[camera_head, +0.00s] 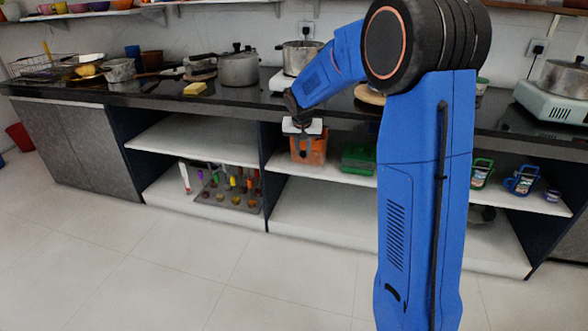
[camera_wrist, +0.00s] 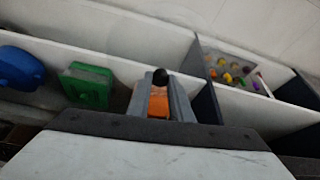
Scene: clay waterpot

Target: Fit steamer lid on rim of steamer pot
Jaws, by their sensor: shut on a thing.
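My gripper (camera_head: 304,143) hangs in front of the counter edge, above the orange bin. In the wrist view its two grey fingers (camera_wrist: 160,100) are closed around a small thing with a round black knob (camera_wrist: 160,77). I cannot tell whether this is the steamer lid; no lid disc shows around it. A silver pot (camera_head: 301,60) stands on a white stove at the back of the counter, behind my gripper. A grey lidded pot (camera_head: 239,70) stands to its left. I cannot tell which is the steamer pot.
The dark counter (camera_head: 160,95) holds pans and a yellow block (camera_head: 195,89). Another lidded pot (camera_head: 565,78) sits on a stove (camera_head: 545,103) at right. Below are an orange bin (camera_head: 315,151) and a green bin (camera_head: 358,158). The floor in front is clear.

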